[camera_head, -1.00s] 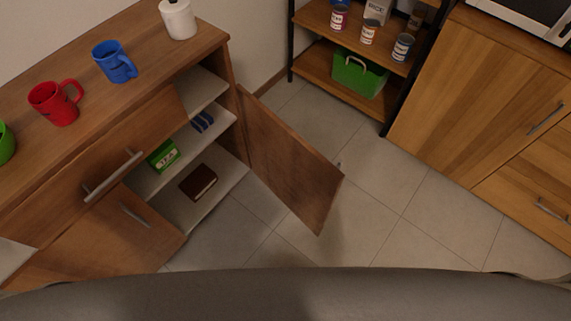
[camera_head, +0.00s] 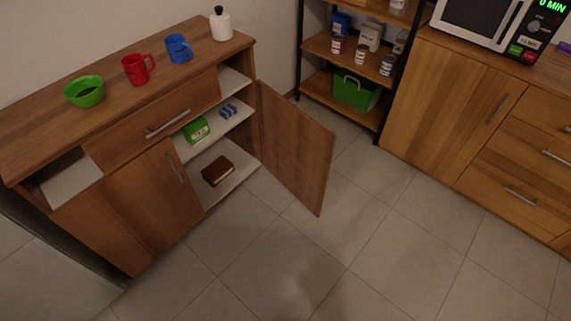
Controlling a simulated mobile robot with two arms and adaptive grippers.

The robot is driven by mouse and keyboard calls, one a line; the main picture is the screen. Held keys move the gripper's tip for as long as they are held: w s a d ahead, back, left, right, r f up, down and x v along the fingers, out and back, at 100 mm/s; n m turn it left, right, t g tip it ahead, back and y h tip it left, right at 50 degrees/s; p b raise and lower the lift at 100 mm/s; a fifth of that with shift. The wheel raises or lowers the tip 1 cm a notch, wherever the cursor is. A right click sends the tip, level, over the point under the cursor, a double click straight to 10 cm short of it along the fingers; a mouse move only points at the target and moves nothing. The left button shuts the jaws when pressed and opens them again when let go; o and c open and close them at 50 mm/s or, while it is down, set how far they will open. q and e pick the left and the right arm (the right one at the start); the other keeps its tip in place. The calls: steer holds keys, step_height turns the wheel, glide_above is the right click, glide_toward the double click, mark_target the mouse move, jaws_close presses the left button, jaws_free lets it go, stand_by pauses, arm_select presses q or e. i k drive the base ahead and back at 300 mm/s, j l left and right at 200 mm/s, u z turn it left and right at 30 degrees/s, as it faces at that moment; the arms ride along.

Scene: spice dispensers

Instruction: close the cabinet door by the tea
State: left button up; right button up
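A brown wooden cabinet (camera_head: 120,115) stands at the left against the wall. Its right-hand door (camera_head: 296,146) is swung wide open, hinged at the cabinet's right end and reaching out over the floor. Inside the open compartment are a green box (camera_head: 196,130), a small blue item (camera_head: 228,111) and a dark brown box (camera_head: 217,171), on white shelves. Which of these is the tea I cannot tell for sure; the green box looks like a tea packet. The left-hand door (camera_head: 150,205) of the cabinet is shut. Neither of my grippers is in view.
On the cabinet top are a green bowl (camera_head: 84,91), a red mug (camera_head: 138,69), a blue mug (camera_head: 178,48) and a white bottle (camera_head: 221,25). A shelf rack with a green bin (camera_head: 356,91) and a wooden counter (camera_head: 450,105) with a microwave (camera_head: 497,22) stand behind. The tiled floor (camera_head: 330,250) is clear.

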mark_target(297, 150)
steer(key=u, duration=1.65)
steer(key=l+u, duration=0.2)
steer(key=l, duration=0.85)
steer(key=k+l+u, duration=0.2)
steer(key=l, duration=3.1)
